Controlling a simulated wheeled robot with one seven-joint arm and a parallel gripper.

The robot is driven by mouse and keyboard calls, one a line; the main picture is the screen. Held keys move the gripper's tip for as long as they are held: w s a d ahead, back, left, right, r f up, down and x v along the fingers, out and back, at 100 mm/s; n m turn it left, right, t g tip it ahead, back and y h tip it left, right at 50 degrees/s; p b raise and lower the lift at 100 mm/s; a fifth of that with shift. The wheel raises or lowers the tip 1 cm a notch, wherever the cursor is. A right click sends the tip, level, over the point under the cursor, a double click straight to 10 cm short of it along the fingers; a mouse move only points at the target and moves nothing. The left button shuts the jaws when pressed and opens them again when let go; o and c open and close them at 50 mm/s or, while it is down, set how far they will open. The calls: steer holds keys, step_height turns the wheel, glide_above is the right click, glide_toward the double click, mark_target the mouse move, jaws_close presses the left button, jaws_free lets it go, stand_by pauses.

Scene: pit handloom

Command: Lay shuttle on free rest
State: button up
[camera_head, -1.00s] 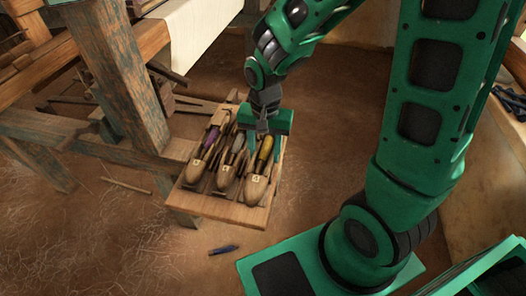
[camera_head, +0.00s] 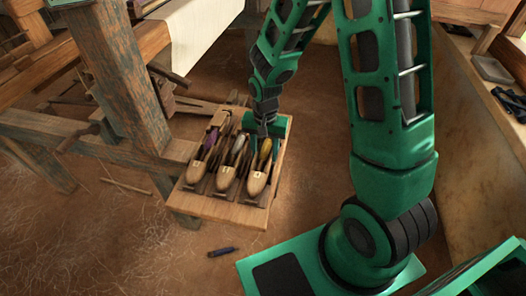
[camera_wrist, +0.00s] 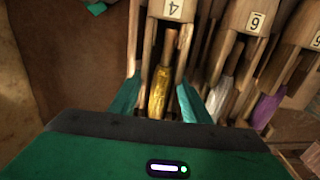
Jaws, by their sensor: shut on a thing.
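My gripper (camera_head: 266,141) is shut on the right-hand shuttle (camera_head: 257,182), a wooden shuttle with a yellow bobbin. In the wrist view its teal fingers (camera_wrist: 160,97) stand on both sides of this shuttle, around the yellow bobbin (camera_wrist: 160,90). Its number label (camera_wrist: 173,8) shows near the top. The shuttle sits low at the board; I cannot tell whether it touches it. A middle shuttle with a pale bobbin (camera_head: 238,150) and a left shuttle with a purple bobbin (camera_head: 210,140) lie beside it on the wooden board (camera_head: 218,209). No empty rest is clearly visible.
A weathered loom post (camera_head: 127,90) and beam (camera_head: 40,128) stand left of the board. White cloth (camera_head: 200,35) hangs behind. A dark blue object (camera_head: 223,251) lies on the earthen floor in front. A ledge with dark items (camera_head: 510,100) runs along the right.

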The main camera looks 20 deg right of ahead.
steer(key=o, duration=1.3)
steer(key=shift+o, duration=0.2)
step_height(320, 180, up, 12)
steer(key=s+d+r, duration=0.5)
steer(key=s+d, duration=0.3)
steer(key=s, duration=0.3)
steer(key=s+d+r, duration=0.5)
steer(key=s+d, duration=0.4)
steer(key=s, duration=0.3)
steer(key=shift+s+n, duration=0.15)
steer(key=shift+n, duration=0.25)
steer(key=shift+r, duration=0.1)
